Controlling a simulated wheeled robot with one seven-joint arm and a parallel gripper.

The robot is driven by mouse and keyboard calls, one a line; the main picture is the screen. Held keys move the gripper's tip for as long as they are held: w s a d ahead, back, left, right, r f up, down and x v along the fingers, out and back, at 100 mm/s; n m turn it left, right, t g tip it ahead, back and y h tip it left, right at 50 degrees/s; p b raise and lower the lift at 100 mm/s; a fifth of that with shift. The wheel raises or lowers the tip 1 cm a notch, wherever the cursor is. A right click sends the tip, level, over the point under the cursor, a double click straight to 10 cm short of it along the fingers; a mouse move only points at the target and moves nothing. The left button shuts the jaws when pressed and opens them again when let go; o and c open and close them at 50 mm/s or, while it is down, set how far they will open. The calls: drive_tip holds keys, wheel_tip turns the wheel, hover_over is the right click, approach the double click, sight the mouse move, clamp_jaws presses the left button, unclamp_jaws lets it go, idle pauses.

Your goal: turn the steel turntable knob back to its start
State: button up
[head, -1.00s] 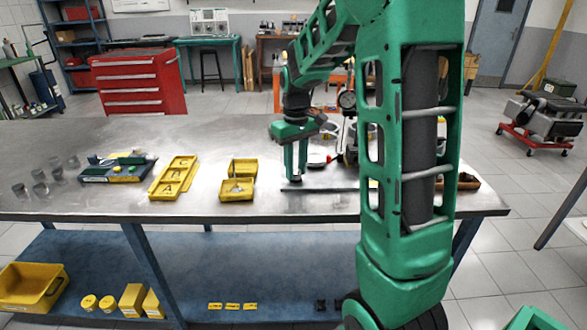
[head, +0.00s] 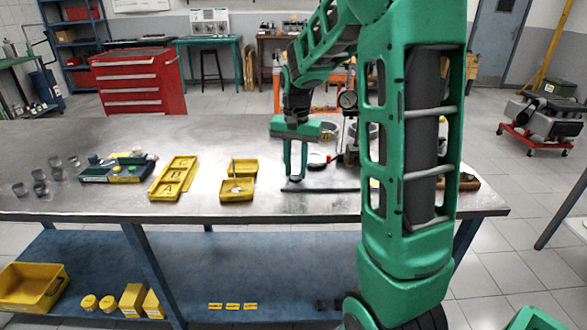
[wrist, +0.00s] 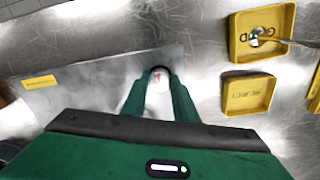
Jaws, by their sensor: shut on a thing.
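My gripper (head: 296,178) points straight down over the steel bench, near the left end of a flat dark plate. In the wrist view my two green fingers (wrist: 159,80) reach forward and are shut on the steel turntable knob (wrist: 160,72). Only a small part of the knob shows between the fingertips, pale with a reddish mark and a dark edge. The fingers hide the rest of it. In the head view the knob cannot be made out, and my arm covers much of the bench to the right.
Two-part yellow trays (head: 237,196) stand left of my gripper, close by in the wrist view (wrist: 248,94). A longer yellow tray (head: 163,190), a dark tray with small parts (head: 112,174) and several grey cylinders (head: 40,188) lie further left. A dial gauge (head: 348,100) stands behind.

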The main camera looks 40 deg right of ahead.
sight(295, 171)
drive_tip(key=shift+w+r+m, duration=0.15)
drive_tip(key=shift+m, duration=0.75)
drive_tip(key=o, duration=1.1)
drive_tip(key=shift+c, duration=0.2)
wheel_tip(295, 171, up, 11)
drive_tip(key=shift+f, duration=0.2)
